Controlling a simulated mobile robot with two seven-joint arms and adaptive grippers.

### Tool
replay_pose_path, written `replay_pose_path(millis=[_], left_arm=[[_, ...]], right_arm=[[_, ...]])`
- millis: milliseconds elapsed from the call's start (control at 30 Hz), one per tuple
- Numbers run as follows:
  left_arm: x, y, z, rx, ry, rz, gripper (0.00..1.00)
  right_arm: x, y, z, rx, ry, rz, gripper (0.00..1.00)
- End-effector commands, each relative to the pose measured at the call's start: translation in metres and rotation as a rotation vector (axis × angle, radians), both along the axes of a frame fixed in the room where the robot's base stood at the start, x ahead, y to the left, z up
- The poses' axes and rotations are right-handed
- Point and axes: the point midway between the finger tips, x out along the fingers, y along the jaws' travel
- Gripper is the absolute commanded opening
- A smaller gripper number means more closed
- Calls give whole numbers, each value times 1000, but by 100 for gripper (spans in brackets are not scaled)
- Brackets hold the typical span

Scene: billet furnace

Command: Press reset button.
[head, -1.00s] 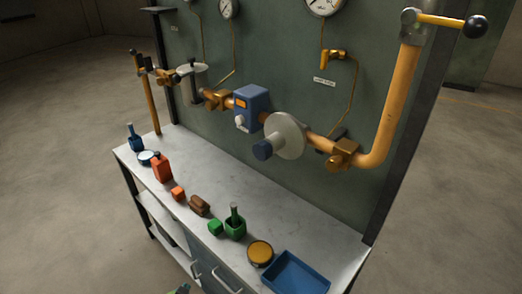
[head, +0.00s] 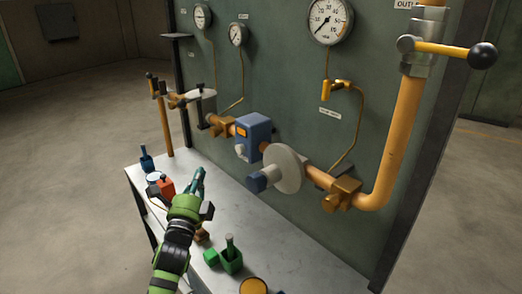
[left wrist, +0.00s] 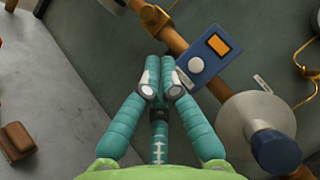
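The blue box (head: 254,132) is mounted on the orange pipe, with an orange display and a round white button (head: 241,150) low on its face. In the left wrist view the box (left wrist: 208,55) is up and right of centre, and its white button (left wrist: 196,65) faces my camera. My left gripper (head: 199,171) is above the bench, left of and below the box. In the left wrist view its teal fingertips (left wrist: 161,63) are together with nothing between them, left of the button and apparently apart from it. My right gripper is not seen.
A grey disc (head: 284,168) with a blue knob is right of the box on the pipe. The grey bench (head: 293,268) holds a green pot (head: 231,258), a red can (head: 166,187) and other small items. A yellow lever (head: 441,48) with a black ball is at upper right.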

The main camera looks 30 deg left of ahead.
Motion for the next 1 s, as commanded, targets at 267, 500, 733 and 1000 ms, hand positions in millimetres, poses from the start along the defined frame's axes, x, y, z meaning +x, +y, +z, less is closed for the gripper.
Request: replay_pose_path(millis=[267,500,733,1000], left_arm=[[-11,4,31,90,-34,37,0],[-11,4,30,88,-33,37,0],[-1,1,29,85,-35,36,0],[35,-9,28,83,-37,36,0]], right_arm=[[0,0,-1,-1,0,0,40],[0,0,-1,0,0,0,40],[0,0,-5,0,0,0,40],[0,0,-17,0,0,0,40]])
